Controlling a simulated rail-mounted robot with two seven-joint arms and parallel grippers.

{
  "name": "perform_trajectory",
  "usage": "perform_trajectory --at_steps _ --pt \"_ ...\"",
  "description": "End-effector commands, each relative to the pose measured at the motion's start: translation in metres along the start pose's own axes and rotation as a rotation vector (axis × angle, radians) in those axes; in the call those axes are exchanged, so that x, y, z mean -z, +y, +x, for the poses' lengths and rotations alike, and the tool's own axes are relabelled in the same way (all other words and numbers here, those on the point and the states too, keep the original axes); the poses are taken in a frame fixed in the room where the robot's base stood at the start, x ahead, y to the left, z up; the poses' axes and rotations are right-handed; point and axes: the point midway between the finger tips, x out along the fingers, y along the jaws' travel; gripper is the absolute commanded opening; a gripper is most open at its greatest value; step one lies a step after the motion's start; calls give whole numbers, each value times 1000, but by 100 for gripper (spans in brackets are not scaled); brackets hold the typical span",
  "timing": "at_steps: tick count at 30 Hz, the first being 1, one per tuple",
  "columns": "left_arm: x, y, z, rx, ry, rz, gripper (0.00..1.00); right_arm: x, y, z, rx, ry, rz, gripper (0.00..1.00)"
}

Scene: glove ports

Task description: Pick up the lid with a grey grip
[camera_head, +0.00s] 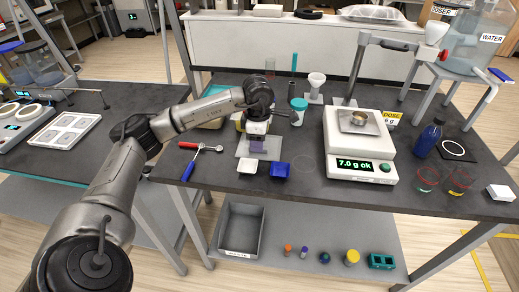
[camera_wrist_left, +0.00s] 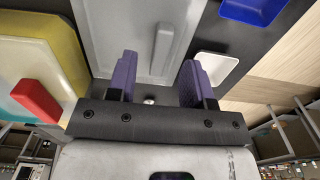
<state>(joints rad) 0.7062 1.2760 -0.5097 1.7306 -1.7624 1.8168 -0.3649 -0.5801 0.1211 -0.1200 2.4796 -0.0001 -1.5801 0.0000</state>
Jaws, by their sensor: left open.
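The lid with a grey grip (camera_wrist_left: 135,22) is a flat light-grey plate with a raised grey bar as its grip (camera_wrist_left: 163,42). In the head view the lid (camera_head: 242,150) lies on the dark table, partly hidden by my left gripper (camera_head: 257,146). In the left wrist view my left gripper (camera_wrist_left: 158,75) is open, with its two purple fingers apart and the grey bar showing between and beyond their tips. Nothing is held between the fingers. I cannot tell how high the fingertips are above the lid. My right gripper is not in view.
A white dish (camera_head: 250,188) and a blue dish (camera_head: 279,171) stand in front of the lid. A red block (camera_wrist_left: 37,98) sits on a pale piece left of my fingers. A scale (camera_head: 360,150) stands to the right. Red-and-blue-handled tools lie to the left.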

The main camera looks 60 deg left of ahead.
Motion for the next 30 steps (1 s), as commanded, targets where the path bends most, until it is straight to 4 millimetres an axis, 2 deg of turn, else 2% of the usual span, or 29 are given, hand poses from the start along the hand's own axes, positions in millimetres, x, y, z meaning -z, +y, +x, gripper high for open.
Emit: perform_trajectory --at_steps 1,4,12,27,30 --pt "-1 0 11 2 1 0 47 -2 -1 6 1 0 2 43" --pt "0 0 22 2 1 0 47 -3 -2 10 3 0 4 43" --pt "0 0 24 0 0 0 47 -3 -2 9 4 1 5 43" --pt "0 0 24 0 0 0 0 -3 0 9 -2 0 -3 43" --pt "0 0 24 0 0 0 0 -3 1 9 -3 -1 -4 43"
